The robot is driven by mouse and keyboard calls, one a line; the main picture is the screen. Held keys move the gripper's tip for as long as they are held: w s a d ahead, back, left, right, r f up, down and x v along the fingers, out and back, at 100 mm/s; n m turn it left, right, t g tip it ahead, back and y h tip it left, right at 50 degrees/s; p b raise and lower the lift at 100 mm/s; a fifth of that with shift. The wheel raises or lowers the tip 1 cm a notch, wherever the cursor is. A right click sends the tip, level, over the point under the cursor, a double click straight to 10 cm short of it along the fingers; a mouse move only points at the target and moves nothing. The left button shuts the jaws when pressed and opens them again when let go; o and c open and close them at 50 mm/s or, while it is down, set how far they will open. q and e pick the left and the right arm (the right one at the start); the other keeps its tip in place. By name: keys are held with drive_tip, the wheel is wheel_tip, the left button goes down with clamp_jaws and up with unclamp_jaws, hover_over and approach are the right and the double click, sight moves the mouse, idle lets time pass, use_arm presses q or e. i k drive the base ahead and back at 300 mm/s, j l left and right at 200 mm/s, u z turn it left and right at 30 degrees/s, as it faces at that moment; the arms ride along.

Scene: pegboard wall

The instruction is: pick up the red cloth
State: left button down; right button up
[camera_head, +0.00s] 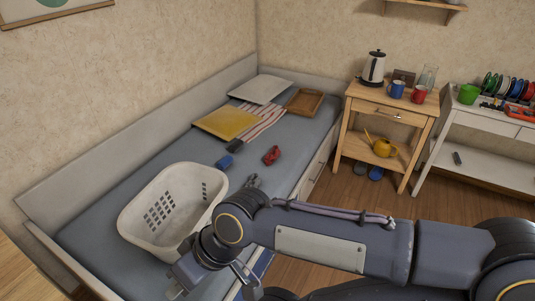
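My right gripper (214,284) is low in the view, at the end of the arm that comes in from the right. It is in front of the white basket's lower right side, well apart from the red cloth. My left gripper is not in view.
A white laundry basket (150,213) stands on the bed. A blue item (225,162) and a small grey item (253,181) lie near the cloth. Pillows and a wooden tray (304,102) are farther back. A wooden side table (366,98) stands right of the bed.

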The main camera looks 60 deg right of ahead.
sight(272, 156)
drive_tip(key=z, duration=2.2)
drive_tip(key=i+l+u, duration=0.1)
drive_tip(key=u, duration=0.4)
drive_tip(key=i+l+u, duration=0.2)
drive_tip(key=u, duration=0.25)
drive_tip(key=l+u, duration=0.2)
drive_tip(key=u, duration=0.3)
drive_tip(key=i+l+u, duration=0.2)
drive_tip(key=l, duration=0.5)
drive_tip(key=i+l+u, duration=0.15)
drive_tip(key=l, duration=0.55)
drive_tip(key=l+u, duration=0.2)
drive_tip(key=l, duration=1.25)
drive_tip(key=i, duration=0.05)
